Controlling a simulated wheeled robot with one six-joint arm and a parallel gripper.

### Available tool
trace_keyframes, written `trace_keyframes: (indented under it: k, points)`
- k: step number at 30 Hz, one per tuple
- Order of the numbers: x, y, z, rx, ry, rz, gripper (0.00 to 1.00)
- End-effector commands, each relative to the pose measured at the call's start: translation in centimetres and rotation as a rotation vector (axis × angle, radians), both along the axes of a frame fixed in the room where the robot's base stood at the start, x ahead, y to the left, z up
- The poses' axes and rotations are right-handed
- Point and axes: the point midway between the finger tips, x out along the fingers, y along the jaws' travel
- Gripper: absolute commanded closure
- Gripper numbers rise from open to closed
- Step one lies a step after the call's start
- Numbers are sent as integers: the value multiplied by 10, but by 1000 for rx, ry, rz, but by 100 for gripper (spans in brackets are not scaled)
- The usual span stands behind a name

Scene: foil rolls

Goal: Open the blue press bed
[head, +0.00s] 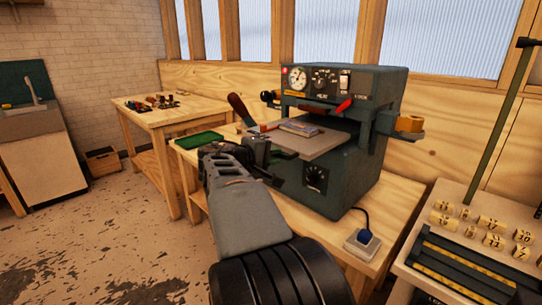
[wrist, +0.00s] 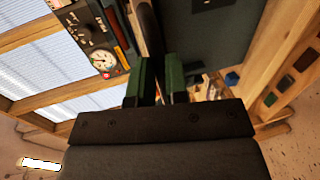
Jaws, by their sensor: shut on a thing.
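The press (head: 345,105) is a dark blue-grey machine with a gauge, standing on a wooden bench. Its flat pale bed (head: 308,143) sticks out at the front, below the upper head, with a small flat patterned item (head: 299,128) on it. My gripper (head: 258,150) is at the bed's left front side, partly hidden by my own arm. In the wrist view, the green-padded fingers of my gripper (wrist: 161,80) are shut on a dark bar (wrist: 150,28) that looks like a handle. Where that bar joins the press is hidden.
A brown-handled tool or lever (head: 240,108) rises just behind my gripper. A green tray (head: 200,140) lies left on the bench. A blue-topped socket box (head: 362,242) sits at the front right.

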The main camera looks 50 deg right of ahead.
Motion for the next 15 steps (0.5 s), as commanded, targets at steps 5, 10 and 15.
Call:
trace_keyframes:
  k: [5, 10, 15]
  points:
    - [-1, 0, -1, 2, 2, -5, 100]
    - [0, 1, -1, 2, 1, -3, 73]
    - [1, 1, -1, 1, 1, 0, 60]
